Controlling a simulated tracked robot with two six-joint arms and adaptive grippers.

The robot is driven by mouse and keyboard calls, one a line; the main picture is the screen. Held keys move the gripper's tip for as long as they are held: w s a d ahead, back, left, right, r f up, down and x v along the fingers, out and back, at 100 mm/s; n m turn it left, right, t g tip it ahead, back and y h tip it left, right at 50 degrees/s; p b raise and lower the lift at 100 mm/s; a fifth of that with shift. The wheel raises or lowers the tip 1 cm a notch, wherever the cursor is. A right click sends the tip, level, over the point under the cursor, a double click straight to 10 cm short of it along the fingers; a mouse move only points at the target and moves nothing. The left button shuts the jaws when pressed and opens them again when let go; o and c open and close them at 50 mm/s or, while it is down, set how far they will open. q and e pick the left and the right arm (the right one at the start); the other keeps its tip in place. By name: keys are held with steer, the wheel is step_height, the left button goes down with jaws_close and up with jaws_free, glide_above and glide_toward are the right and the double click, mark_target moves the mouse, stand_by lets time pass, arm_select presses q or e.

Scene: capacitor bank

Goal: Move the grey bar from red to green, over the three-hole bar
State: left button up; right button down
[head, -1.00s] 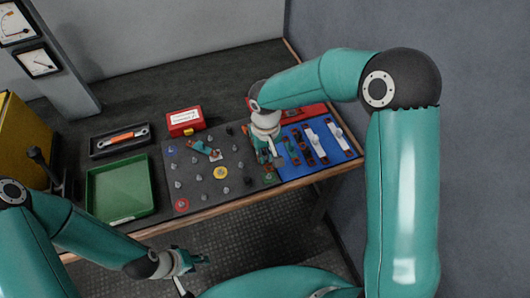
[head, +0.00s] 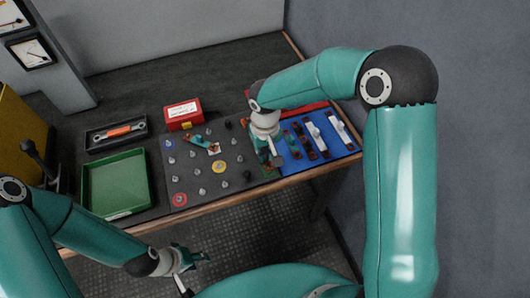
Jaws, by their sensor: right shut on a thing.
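The grey terminal board (head: 208,170) lies on the bench with several studs. A red ring (head: 179,199) marks its near left corner, and a green ring (head: 268,173) sits near its right corner, partly hidden by my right gripper. A short teal and orange bar (head: 200,142) lies on the board's far part; its holes are too small to count. My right gripper (head: 275,160) is low at the board's right edge, beside the blue tray, shut on a small grey piece that looks like the grey bar. My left gripper (head: 193,262) hangs in front of the bench, apparently open and empty.
The blue tray (head: 328,160) at the right holds several white and dark bars. A red box (head: 183,114), a wrench tray (head: 117,133) and an empty green bin (head: 117,183) stand at the left. A yellow ring (head: 219,167) marks a stud mid-board. My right forearm covers the bench's far right.

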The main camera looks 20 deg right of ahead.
steer(key=shift+f+b, duration=0.55)
steer(key=shift+b, duration=0.05)
stand_by(0.3)
steer(key=c, duration=1.2)
jaws_free()
steer(key=shift+o, duration=0.2)
steer(key=shift+r, duration=0.1)
